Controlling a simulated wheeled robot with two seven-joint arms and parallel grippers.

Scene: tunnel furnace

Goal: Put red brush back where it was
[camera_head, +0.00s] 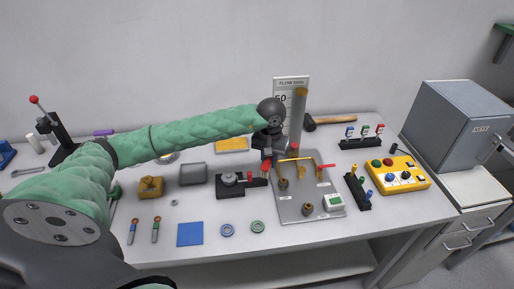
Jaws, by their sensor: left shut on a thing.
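My left arm reaches in from the left, and its gripper (268,155) is over the middle of the table. It is shut on a small red thing (266,166), which seems to be the red brush. Most of it is hidden or too small to make out. It is above the right end of a black device with a round grey part (230,180), left of the grey metal plate (312,212). I cannot tell whether it touches the device. My right gripper is not in view.
The plate carries yellow pipework and brass fittings. Right of it are a yellow control box (398,176) and a grey cabinet (458,123). A blue square (190,234), two rings and two slim tools lie at the front. A tall gauge board (297,100) and a hammer (332,121) are behind.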

